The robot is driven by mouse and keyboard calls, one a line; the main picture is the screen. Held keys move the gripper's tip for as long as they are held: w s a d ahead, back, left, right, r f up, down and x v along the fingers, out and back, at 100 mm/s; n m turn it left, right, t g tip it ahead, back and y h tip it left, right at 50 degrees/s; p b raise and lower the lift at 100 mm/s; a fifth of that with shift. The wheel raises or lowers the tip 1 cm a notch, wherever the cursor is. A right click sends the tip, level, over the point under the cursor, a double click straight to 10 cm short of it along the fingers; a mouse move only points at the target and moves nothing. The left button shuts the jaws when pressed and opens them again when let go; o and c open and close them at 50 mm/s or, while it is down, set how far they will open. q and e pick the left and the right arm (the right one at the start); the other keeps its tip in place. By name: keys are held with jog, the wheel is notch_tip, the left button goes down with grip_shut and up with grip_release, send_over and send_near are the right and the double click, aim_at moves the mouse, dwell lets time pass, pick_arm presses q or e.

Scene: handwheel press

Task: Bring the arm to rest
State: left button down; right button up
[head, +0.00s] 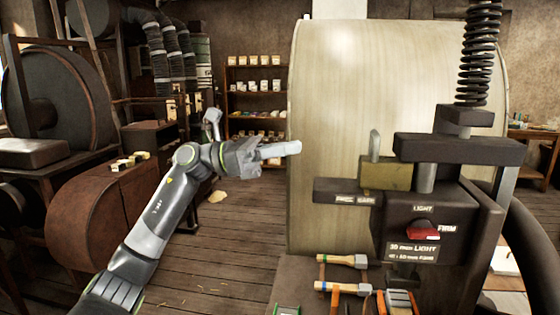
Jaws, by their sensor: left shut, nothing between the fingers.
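My left arm comes in from the lower left and reaches up to the middle of the view. My left gripper (281,149) is shut and empty. It points right, in front of the left part of the large pale drum (335,90). I cannot tell how far it is from the drum. The dark press (440,215) stands to the right of the gripper, with a brass padlock (385,174), a red selector knob (424,231) and a coil spring (482,50). My right gripper is not in view.
Two hammers (343,261) and other tools lie at the bench front, below the press. Dark machines with a large wheel (58,95) stand at the left. A shelf (256,90) with small boxes is at the back. Wooden floor (235,250) is open in the middle.

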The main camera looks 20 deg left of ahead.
pick_arm(q)
jog(key=shift+s+a+f, duration=0.1)
jog(key=shift+s+a, duration=0.05)
jog(key=shift+a, duration=0.5)
jog(key=shift+d, duration=0.1)
